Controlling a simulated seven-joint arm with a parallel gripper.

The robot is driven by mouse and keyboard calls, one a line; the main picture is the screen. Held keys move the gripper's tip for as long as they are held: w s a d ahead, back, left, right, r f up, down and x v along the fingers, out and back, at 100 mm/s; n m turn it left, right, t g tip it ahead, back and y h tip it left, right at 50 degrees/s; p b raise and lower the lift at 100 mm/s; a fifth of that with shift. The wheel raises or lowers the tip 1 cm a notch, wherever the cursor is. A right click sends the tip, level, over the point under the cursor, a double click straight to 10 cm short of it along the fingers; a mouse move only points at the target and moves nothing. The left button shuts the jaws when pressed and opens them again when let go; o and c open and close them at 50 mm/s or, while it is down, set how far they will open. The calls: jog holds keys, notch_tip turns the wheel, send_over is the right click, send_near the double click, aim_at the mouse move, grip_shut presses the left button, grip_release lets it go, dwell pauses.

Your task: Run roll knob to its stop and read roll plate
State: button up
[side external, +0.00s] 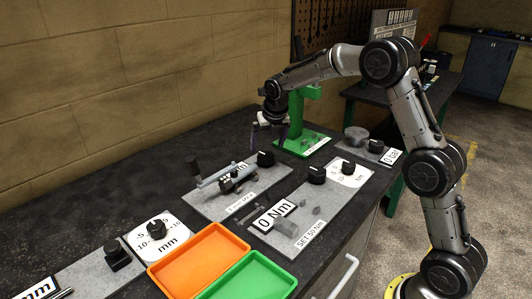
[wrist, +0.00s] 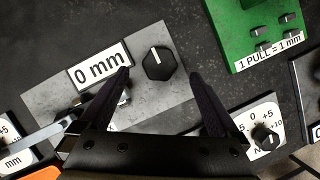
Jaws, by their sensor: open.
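A grey plate (wrist: 50,100) carries a black round knob (wrist: 158,62) with a white pointer line, pointing roughly up in the wrist view, beside a sign (wrist: 99,67) reading "0 mm". I see no word "roll", so I cannot tell which knob and plate are meant. In the side view this plate (side external: 200,205) lies on the bench with its knob (side external: 265,158) at the far right end. My gripper (wrist: 160,75) is open and empty, its fingers at either side of the knob in the picture, apparently above it. It also shows above the bench in the side view (side external: 270,132).
A green stand (side external: 318,132), labelled "1 PULL = 1 mm" in the wrist view, stands behind. A crank handle (side external: 212,176) rises from the grey plate. Orange (side external: 185,285) and green (side external: 212,296) trays lie in front. A "0 Nm" plate (side external: 335,208) and dial plates are nearby.

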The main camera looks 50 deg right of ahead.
aim_at(265, 155)
jog(key=x, duration=0.5)
jog(key=c, duration=1.4)
jog(key=shift+o, duration=0.2)
jog(key=shift+m, duration=0.3)
